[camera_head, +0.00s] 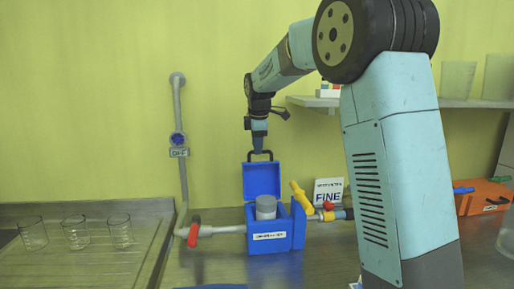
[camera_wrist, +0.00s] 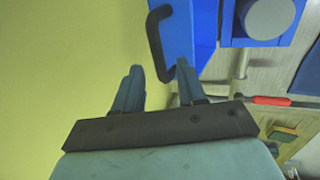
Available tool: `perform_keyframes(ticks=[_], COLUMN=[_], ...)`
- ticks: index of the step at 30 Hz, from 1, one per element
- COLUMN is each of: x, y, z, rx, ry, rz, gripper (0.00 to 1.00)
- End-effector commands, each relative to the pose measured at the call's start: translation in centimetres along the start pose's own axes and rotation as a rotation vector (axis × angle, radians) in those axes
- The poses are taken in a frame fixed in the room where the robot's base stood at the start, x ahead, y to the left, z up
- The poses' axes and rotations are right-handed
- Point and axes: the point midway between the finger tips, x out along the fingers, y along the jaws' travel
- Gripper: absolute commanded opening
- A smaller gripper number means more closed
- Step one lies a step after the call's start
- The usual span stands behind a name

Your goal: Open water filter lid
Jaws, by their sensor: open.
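The water filter is a blue box (camera_head: 285,238) on the bench in the head view. Its blue lid (camera_head: 262,180) stands upright at the back, so the box is open and a grey cylinder (camera_head: 265,207) shows inside. A black handle (camera_head: 261,153) is on the lid's top edge. My gripper (camera_head: 259,150) points down at this handle. In the wrist view, the fingers of my gripper (camera_wrist: 160,68) are spread, with one end of the black handle (camera_wrist: 152,40) between their tips. Contact cannot be told. The lid (camera_wrist: 183,35) and grey cylinder (camera_wrist: 270,17) also show there.
A pipe with a red valve handle (camera_head: 194,232) joins the box's left side. A yellow handle (camera_head: 301,197) and a "FINE" sign (camera_head: 328,193) are at its right. Glass beakers (camera_head: 76,232) stand at left. An orange box (camera_head: 484,197) is at far right.

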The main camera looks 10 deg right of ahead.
Motion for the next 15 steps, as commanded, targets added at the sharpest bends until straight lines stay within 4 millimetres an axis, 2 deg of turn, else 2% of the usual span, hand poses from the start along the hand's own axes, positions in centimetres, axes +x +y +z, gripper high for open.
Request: perform_keyframes(ticks=[6,15], x=[1.27,1.34], y=[0.00,-0.01], z=[-0.01,-0.01], rx=[0.001,0.001], ry=[0.000,0.000], rz=[0.000,0.000], gripper=[0.40,0.38])
